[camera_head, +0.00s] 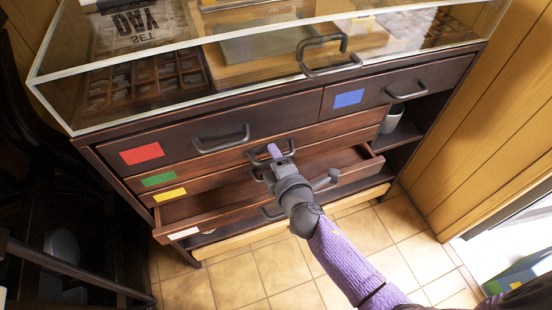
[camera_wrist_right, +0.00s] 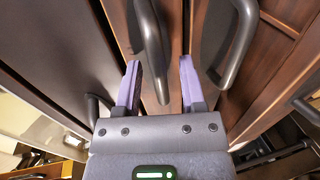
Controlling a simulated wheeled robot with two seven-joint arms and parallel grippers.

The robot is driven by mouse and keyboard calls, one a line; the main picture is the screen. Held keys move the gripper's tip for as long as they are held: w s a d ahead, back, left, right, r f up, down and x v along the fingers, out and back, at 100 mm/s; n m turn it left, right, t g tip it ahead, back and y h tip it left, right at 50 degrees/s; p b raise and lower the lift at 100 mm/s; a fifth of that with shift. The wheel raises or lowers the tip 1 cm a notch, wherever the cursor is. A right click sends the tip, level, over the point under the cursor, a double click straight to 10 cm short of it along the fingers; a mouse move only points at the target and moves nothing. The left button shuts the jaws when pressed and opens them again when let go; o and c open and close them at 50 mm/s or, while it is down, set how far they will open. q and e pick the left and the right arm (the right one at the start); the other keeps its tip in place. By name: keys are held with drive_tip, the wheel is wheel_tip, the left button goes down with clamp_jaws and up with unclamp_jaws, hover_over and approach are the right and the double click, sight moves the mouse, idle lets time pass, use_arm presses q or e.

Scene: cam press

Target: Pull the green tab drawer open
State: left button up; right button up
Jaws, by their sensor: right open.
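The green tab (camera_head: 158,180) marks a thin, wide brown drawer front in the cabinet, which is shut. My right gripper (camera_head: 274,153) is at this drawer's handle (camera_head: 262,153), partly hiding it in the head view. In the right wrist view, the open purple fingers of the gripper (camera_wrist_right: 161,85) stand either side of a dark bar handle (camera_wrist_right: 150,50), which appears to be the green drawer's. I cannot tell whether they touch it. A second handle (camera_wrist_right: 230,45) lies to the right of the fingers. My left gripper is not in view.
A yellow tab (camera_head: 170,194) marks the shut drawer below. The white tab (camera_head: 184,233) drawer under it stands open, jutting out below my gripper. Red (camera_head: 142,153) and blue (camera_head: 349,98) tab drawers above are shut. A glass case tops the cabinet; tiled floor lies in front.

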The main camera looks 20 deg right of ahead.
drive_tip(key=shift+w, duration=0.1)
clamp_jaws()
idle(1.2)
